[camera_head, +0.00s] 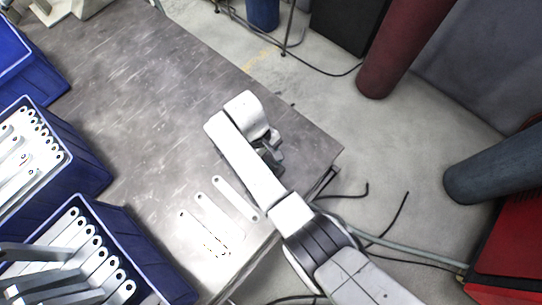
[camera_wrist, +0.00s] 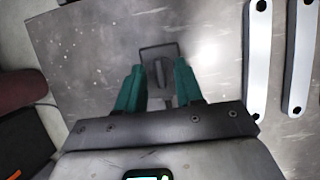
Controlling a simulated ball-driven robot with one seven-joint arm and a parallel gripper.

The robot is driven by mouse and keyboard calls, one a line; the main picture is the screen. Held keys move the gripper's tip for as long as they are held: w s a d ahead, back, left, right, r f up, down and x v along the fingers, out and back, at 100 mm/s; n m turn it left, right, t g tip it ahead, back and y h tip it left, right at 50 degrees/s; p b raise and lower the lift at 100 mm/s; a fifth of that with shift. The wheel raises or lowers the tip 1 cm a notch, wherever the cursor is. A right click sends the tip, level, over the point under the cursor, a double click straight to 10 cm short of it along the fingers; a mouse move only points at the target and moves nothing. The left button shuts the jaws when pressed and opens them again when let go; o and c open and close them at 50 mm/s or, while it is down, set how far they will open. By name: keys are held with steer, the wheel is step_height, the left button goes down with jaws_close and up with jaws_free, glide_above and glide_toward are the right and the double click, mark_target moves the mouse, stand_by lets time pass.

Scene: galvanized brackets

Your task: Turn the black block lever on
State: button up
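The black block lever (camera_wrist: 158,70) shows in the wrist view as a dark, narrow handle on a grey rectangular base plate on the metal table. My gripper (camera_wrist: 158,82) has two green fingers, spread apart on either side of the lever's near part. A gap shows between the fingers, and I cannot tell if either touches the lever. In the head view my gripper (camera_head: 268,155) is over the table near its right corner, mostly covered by my arm. I cannot make out the lever there.
Several white brackets (camera_head: 236,198) lie flat on the metal table (camera_head: 135,105) left of my arm. Blue bins (camera_head: 165,272) filled with brackets stand along the left. The table's far middle is clear. Its right edge drops to a floor with cables and a dark red cylinder (camera_head: 400,45).

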steer(key=p+v, duration=0.1)
steer(key=v, duration=0.9)
steer(key=shift+r, duration=0.4)
steer(key=shift+w, duration=0.1)
steer(key=s+d+f+m+t+y+b, duration=0.1)
steer(key=s+d+f+m, duration=0.25)
steer(key=d, duration=0.65)
steer(key=s+d+f+m+y, duration=0.2)
steer(key=s+d+f, duration=0.2)
steer(key=d, duration=0.6)
steer(key=s+d+r+m+t+b, duration=0.1)
steer(key=s+d+r+m, duration=0.4)
steer(key=s+d, duration=0.7)
steer(key=s+r+t, duration=0.1)
steer(key=s, duration=0.2)
steer(key=shift+s+d+t, duration=0.2)
steer(key=shift+s+t, duration=0.05)
steer(key=shift+t, duration=0.15)
steer(key=shift+m, duration=0.25)
